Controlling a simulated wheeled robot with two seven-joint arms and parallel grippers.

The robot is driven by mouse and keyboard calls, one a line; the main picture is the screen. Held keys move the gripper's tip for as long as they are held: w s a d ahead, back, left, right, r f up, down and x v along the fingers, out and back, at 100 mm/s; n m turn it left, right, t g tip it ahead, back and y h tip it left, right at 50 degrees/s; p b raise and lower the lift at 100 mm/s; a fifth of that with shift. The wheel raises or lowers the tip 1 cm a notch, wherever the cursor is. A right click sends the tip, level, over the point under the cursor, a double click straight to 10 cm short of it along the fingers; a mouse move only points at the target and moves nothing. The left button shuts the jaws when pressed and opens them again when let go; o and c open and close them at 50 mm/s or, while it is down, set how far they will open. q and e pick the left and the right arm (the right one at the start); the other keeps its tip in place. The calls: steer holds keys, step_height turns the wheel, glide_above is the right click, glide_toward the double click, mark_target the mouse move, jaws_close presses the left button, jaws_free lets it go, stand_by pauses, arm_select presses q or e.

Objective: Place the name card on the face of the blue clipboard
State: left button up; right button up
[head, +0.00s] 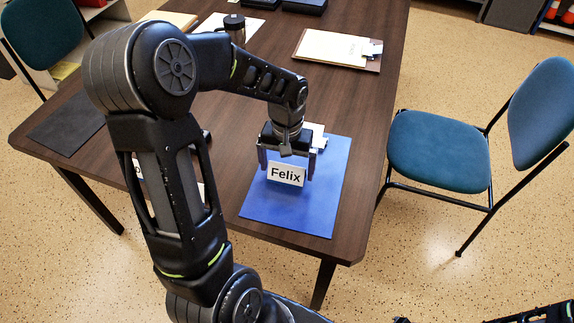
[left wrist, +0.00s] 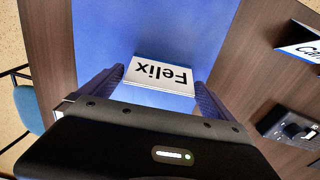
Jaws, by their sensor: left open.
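The white name card reading "Felix" (head: 286,173) stands on the face of the blue clipboard (head: 310,209), near its middle in the head view. The clipboard lies flat on the brown table. My left gripper (head: 287,170) is over the clipboard with its fingers on either side of the card. In the left wrist view the card (left wrist: 160,76) lies between the two open fingertips (left wrist: 160,84), and the blue clipboard (left wrist: 150,28) is beneath and beyond it. My right gripper is not clearly shown.
A brown clipboard with paper (head: 334,48) lies farther back on the table (head: 372,100). A dark mat (head: 66,124) lies at the left. Another card (left wrist: 300,45) and a black device (left wrist: 290,127) show in the left wrist view. A blue chair (head: 438,148) stands at the right.

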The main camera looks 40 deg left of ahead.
mark_target(287, 165)
arm_select(q)
steer(key=shift+r, duration=0.1)
steer(key=shift+r, duration=0.2)
step_height(287, 165, up, 12)
steer(key=shift+p, duration=0.35)
steer(key=shift+f, duration=0.1)
stand_by(0.3)
